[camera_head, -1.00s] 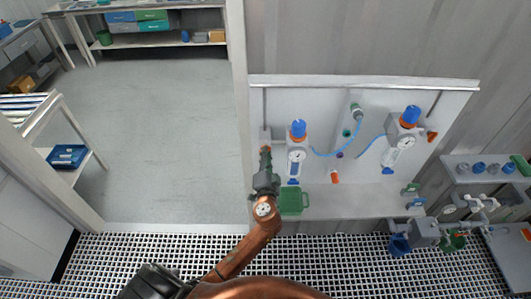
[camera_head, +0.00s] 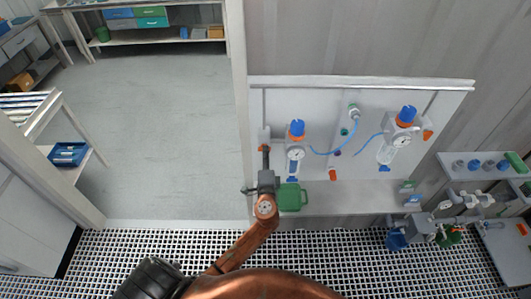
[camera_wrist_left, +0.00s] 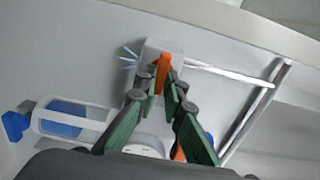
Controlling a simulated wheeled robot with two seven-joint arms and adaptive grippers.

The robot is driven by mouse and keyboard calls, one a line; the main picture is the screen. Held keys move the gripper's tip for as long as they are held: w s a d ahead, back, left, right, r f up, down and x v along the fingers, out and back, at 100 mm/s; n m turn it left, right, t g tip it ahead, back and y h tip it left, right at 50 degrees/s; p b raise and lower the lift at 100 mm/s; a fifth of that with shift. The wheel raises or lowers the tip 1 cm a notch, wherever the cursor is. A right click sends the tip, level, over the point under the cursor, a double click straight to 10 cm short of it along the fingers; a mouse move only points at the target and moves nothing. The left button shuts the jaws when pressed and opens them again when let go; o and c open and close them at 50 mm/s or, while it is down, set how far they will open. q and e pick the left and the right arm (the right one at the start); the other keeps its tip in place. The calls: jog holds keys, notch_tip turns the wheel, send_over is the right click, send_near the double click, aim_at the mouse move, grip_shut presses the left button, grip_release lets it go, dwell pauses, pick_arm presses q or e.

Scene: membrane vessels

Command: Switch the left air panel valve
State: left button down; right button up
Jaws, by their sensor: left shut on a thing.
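The left air panel valve is a small grey block with an orange handle (camera_wrist_left: 164,66) at the left edge of the white panel (camera_head: 385,100). In the left wrist view the handle stands between the green and dark fingers of my left gripper (camera_wrist_left: 161,88), which is shut on it. In the head view the left gripper (camera_head: 265,154) reaches up to the handle (camera_head: 265,148), and its fingers partly cover the valve. The left regulator (camera_head: 296,152), with a blue cap and a round gauge, stands just right of it. My right gripper is not in view.
A green box-like container (camera_head: 290,198) sits close beside my left wrist. A right regulator (camera_head: 398,140) and blue hoses are on the panel. A shelf (camera_head: 445,160) with fittings stands at the right. The grey floor (camera_head: 170,130) at the left is open.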

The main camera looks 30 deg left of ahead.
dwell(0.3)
pick_arm(q)
jog(key=c, duration=2)
grip_release()
jog(key=v, duration=1.2)
jog(key=shift+f, duration=0.1)
